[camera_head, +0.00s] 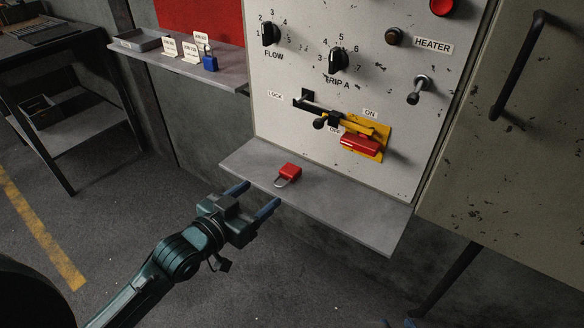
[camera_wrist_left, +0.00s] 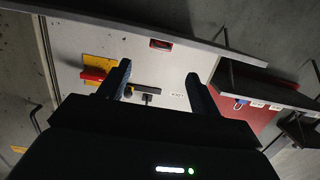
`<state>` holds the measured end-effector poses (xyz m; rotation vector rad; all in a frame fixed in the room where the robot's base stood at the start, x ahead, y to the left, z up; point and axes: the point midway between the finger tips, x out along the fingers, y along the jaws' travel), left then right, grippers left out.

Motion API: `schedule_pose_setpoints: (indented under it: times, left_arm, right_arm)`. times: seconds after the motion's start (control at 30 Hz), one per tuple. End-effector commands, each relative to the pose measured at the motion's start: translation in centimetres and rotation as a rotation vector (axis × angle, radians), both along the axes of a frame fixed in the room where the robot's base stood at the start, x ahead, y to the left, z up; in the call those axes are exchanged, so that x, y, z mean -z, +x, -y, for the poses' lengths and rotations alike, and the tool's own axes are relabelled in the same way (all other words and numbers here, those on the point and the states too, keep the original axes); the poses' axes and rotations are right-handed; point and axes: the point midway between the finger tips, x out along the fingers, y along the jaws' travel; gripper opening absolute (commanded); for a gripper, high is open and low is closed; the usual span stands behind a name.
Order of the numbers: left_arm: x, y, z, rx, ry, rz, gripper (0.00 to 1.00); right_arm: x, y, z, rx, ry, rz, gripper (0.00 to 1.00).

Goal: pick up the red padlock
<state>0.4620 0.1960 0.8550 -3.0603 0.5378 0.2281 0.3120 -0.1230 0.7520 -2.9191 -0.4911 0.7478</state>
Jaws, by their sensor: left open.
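The red padlock (camera_head: 290,170) lies on the grey ledge (camera_head: 340,208) below the control panel, its shackle toward my left gripper in the head view. My left gripper (camera_head: 260,195) is open and empty, just in front of the ledge's near edge, its fingers pointing toward the padlock without touching it. In the left wrist view both fingers (camera_wrist_left: 158,82) stand apart, and the red padlock (camera_wrist_left: 160,43) shows beyond them near the ledge. Two small bluish tips at the bottom edge of the head view look like my right gripper (camera_head: 398,323); the remainder is out of frame.
The panel (camera_head: 300,75) carries knobs, a lever and a yellow latch (camera_head: 375,132) with a red block (camera_head: 360,145) above the ledge. A side shelf (camera_head: 190,62) holds a blue padlock (camera_head: 210,63), tags and a tray (camera_head: 138,40). The ledge around the red padlock is clear.

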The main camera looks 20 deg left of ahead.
Motion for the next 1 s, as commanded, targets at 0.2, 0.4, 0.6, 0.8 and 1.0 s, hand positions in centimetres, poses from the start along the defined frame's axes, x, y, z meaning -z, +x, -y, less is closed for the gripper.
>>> schedule_pose_setpoints:
  times: [0.2, 0.4, 0.6, 0.8, 1.0]
  left_arm:
    - [0.6, 3.9, 1.4, 0.0, -0.003, 0.001, 0.64]
    - [0.9, 5.4, 2.0, 0.0, 0.0, 0.0, 0.64]
    - [1.5, 7.8, 2.7, 0.0, -0.001, 0.0, 0.64]
    - [1.9, 10.0, 3.5, 0.0, -0.001, 0.0, 0.64]
    - [1.9, 10.2, 3.6, 0.001, 0.0, 0.0, 0.64]
  right_arm:
    - [0.4, -0.2, -0.1, -0.001, 0.003, -0.005, 0.36]
    - [0.5, -0.2, -0.1, -0.001, 0.005, -0.007, 0.36]
    - [0.7, -0.2, -0.1, 0.0, 0.007, -0.007, 0.36]
    - [0.8, -0.1, 0.0, 0.002, 0.009, -0.008, 0.36]
    - [0.8, -0.1, 0.0, 0.002, 0.01, -0.006, 0.36]
